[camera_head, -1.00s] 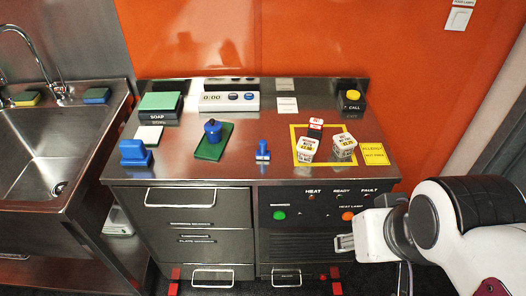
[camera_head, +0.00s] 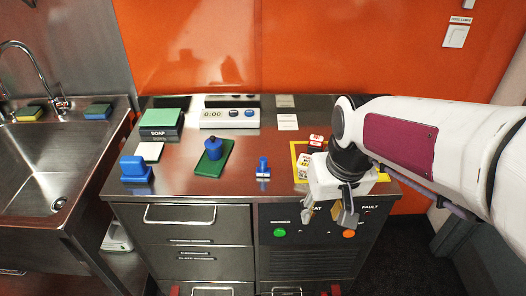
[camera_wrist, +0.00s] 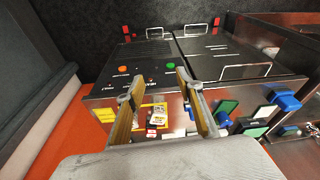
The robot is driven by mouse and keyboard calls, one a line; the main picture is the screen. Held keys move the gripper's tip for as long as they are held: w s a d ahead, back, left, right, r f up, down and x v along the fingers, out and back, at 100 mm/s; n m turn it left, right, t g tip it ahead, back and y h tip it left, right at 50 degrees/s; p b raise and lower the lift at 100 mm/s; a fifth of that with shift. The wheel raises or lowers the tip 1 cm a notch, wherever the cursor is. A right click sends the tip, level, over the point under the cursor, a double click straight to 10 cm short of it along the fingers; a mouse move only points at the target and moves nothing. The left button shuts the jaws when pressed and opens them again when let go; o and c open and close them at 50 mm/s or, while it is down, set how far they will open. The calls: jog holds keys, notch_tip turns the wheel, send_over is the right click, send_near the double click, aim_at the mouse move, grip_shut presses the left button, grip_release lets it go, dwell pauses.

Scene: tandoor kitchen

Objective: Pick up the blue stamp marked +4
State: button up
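A small upright blue stamp (camera_head: 263,168) stands on the steel counter left of the yellow-framed square; no +4 marking is legible. A larger blue block-shaped thing (camera_head: 135,169) is at the counter's left, and a blue knobbed thing (camera_head: 213,142) sits on a green pad (camera_head: 214,162). I cannot read marks on these either. My gripper (camera_head: 328,218) is open and empty, pointing down near the counter's front edge, right of the small stamp.
White printed blocks (camera_head: 304,163) stand within the yellow frame (camera_head: 294,152), partly behind my gripper. A soap box (camera_head: 159,132) and a timer (camera_head: 230,117) stand toward the back. The sink (camera_head: 45,165) is at left. Bare counter surrounds the small stamp.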

jog(key=w+a+f+n, duration=0.1)
jog(key=w+a+f, duration=0.3)
jog(key=w, duration=0.6)
jog(key=w+a+f+n, duration=0.1)
jog(key=w+a+f, duration=0.3)
jog(key=w, duration=0.6)
notch_tip(320, 180, up, 3)
jog(key=n+t+y, duration=0.1)
jog(key=t, duration=0.1)
send_over(264, 159)
jog(key=s+d, duration=0.2)
jog(key=shift+w+a, duration=0.15)
jog(key=shift+a, duration=0.1)
jog(key=shift+x, duration=1.3)
jog(key=shift+f, duration=0.1)
jog(key=f, duration=0.1)
jog(key=a+f, duration=0.1)
jog(key=f, duration=0.1)
jog(key=shift+f, duration=0.1)
jog(key=shift+x, duration=0.95)
